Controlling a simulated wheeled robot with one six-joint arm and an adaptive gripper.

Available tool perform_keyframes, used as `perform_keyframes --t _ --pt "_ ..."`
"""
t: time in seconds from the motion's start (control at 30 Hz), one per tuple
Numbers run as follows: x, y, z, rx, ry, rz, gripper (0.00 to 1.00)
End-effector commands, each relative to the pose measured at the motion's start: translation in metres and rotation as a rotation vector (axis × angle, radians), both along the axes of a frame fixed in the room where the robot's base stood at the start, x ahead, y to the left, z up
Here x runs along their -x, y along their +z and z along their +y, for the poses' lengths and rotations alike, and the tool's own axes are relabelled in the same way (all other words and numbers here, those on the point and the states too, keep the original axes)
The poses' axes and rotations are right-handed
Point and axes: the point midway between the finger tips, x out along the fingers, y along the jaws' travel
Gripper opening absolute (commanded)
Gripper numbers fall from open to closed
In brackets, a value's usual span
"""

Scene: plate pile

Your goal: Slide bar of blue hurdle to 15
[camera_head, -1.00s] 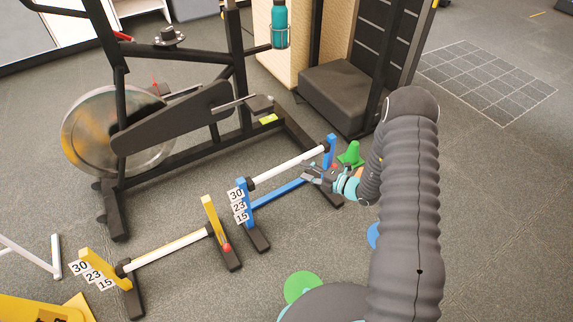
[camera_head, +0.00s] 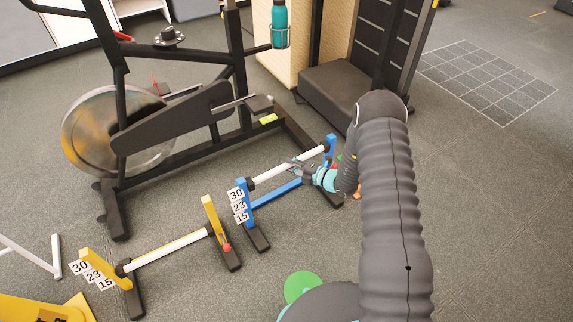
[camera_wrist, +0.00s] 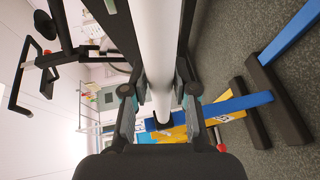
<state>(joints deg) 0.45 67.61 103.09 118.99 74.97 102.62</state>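The blue hurdle (camera_head: 247,206) stands on the floor at the picture's centre, with number tags 30, 23 and 15 (camera_head: 239,206) on its left post. Its white bar (camera_head: 271,173) lies across the top, its left end close to the 30 tag. A blue crosspiece (camera_head: 279,193) runs lower down. My gripper (camera_head: 298,167) is at the right half of the white bar. In the wrist view the white bar (camera_wrist: 153,55) runs between the two spread fingers (camera_wrist: 158,112), with gaps beside it. The blue post (camera_wrist: 238,104) also shows there.
A yellow hurdle (camera_head: 208,216) with a white bar stands to the left. An exercise bike (camera_head: 170,135) is behind. A green disc (camera_head: 302,287) lies near my base. Open floor (camera_head: 480,210) is at the right.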

Motion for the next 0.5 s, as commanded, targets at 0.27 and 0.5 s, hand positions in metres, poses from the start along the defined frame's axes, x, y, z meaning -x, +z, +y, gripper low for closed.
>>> perform_keyframes --t 0.27,0.5 --pt "0.0 0.0 0.0 0.0 0.001 0.0 0.0" --pt "0.001 -0.036 0.0 0.0 0.001 0.001 0.0"
